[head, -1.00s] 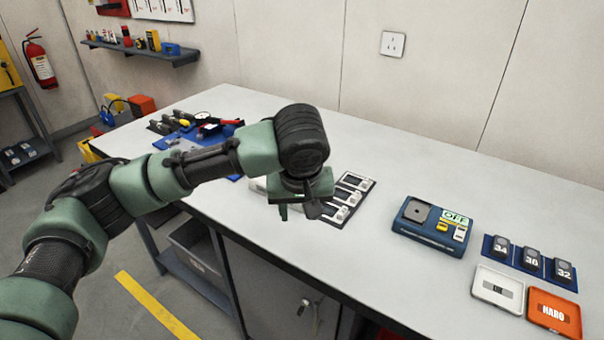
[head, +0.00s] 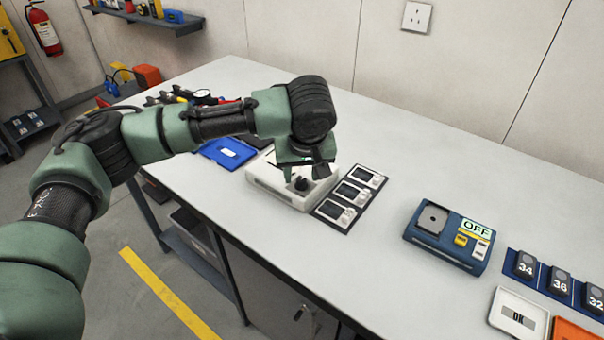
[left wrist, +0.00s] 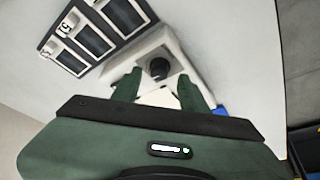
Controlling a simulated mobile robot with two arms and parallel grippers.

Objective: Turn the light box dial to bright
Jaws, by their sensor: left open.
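The light box (head: 270,184) is a low white box on the bench, partly hidden by my left arm in the head view. Its black dial (head: 301,184) stands on the right part of its top. My left gripper (head: 304,171) is open and empty, pointing down close above the dial. In the left wrist view the light box (left wrist: 182,60) lies beneath the gripper. The dial (left wrist: 158,68) shows in the gap between the two green fingers (left wrist: 157,90), just beyond their tips. I cannot read the dial's setting. My right gripper is not in view.
A dark panel with several white-framed cards (head: 352,197) lies right beside the light box. A blue device with an OFF sign (head: 446,236) stands farther right, with numbered blocks (head: 558,281) and an OK tray (head: 517,314). A blue tray (head: 228,152) lies left. The bench between cards and device is clear.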

